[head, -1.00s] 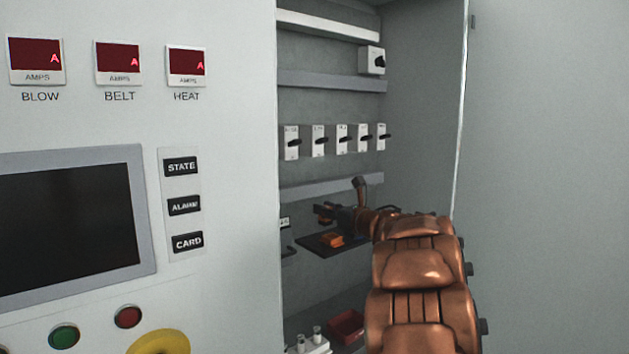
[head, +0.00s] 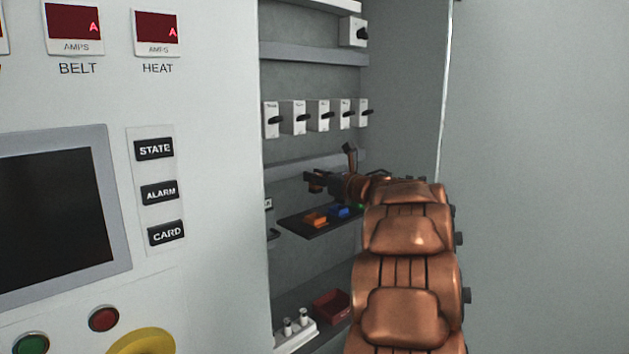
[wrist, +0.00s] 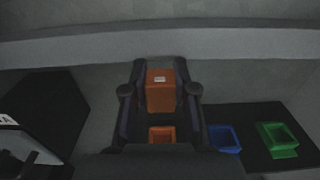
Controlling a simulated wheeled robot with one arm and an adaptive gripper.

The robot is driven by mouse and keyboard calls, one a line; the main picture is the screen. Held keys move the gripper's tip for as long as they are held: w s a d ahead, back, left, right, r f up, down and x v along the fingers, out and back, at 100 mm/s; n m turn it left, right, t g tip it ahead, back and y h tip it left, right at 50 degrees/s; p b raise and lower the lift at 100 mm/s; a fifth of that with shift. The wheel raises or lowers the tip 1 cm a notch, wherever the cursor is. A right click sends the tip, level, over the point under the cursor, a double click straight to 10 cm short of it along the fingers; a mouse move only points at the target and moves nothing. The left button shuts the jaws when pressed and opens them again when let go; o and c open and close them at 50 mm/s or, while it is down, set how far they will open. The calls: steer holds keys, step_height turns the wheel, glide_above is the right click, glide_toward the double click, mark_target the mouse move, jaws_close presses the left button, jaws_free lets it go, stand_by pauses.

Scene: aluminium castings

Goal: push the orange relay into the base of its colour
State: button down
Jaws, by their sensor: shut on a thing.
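My gripper (wrist: 160,92) is shut on the orange relay (wrist: 160,88), a box with a small pale label on its face, held between the two dark fingers. The orange base (wrist: 161,134) is an open socket on a dark board. In the wrist view it appears just below the relay, between the fingers, with its lower part cut off by my gripper. In the head view my gripper (head: 316,183) is above the orange base (head: 315,220), with a visible gap. The relay cannot be made out in the head view.
A blue base (wrist: 224,139) and a green base (wrist: 276,140) stand to the right on the same dark board (head: 297,232). A grey rail (head: 287,168) runs behind my gripper. Several switches (head: 319,116) sit higher up. A red bin (head: 331,305) is below.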

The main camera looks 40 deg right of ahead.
steer(key=shift+f+b, duration=2.9)
steer(key=shift+b, duration=0.35)
steer(key=shift+a+b, duration=0.1)
steer(key=shift+b, duration=1.4)
steer(key=shift+f+b, duration=1.4)
steer(key=shift+b, duration=0.15)
steer(key=c, duration=0.8)
jaws_free()
steer(key=shift+s, duration=0.15)
steer(key=s, duration=1.1)
steer(key=shift+s+a, duration=0.1)
steer(key=shift+s, duration=0.3)
